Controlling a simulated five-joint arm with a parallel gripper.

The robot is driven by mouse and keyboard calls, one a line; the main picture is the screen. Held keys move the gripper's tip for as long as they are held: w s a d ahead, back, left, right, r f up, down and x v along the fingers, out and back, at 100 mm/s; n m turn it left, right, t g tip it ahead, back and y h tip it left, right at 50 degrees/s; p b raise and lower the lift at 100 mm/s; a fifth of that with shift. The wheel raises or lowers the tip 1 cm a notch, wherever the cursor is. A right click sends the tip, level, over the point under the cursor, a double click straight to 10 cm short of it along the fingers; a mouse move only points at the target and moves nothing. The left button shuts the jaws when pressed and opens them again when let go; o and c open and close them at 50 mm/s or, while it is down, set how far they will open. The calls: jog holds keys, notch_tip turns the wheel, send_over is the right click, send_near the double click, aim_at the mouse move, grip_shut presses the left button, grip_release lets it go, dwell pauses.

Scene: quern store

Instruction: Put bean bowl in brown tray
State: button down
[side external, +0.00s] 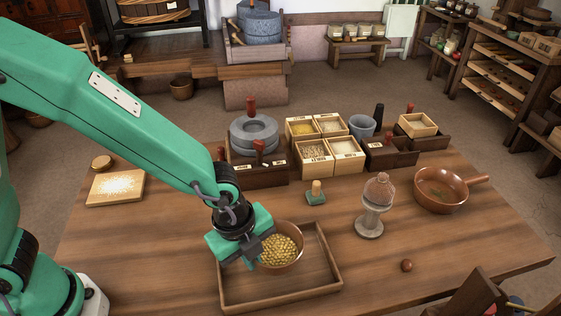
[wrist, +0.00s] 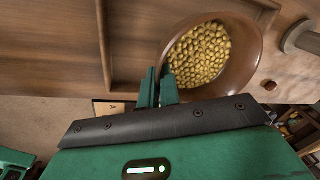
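The bean bowl (side external: 297,257) is brown, round and full of yellow beans. It is upright at the back part of the brown tray (side external: 330,268), and its outline overlaps the tray's back wall. I cannot tell whether it touches the tray floor. My gripper (side external: 250,262) is at the bowl's left edge. In the wrist view, my gripper's two green fingers (wrist: 160,90) are close together at the rim of the bowl (wrist: 250,68), one on each side of it. The tray (wrist: 140,40) shows beside the bowl there, with its front part empty.
A small brown ball (side external: 407,265) lies to the right. Grain boxes (side external: 328,152) stand farther back. The table right of the tray is mostly clear.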

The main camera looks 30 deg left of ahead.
jog(key=shift+f, duration=1.15)
jog(key=shift+f, duration=0.1)
jog(key=c, duration=1.6)
grip_release()
jog(key=r, duration=0.4)
jog(key=s+a+r, duration=0.1)
jog(key=r, duration=0.7)
jog(key=shift+s+a, duration=0.15)
jog(key=shift+s, duration=0.15)
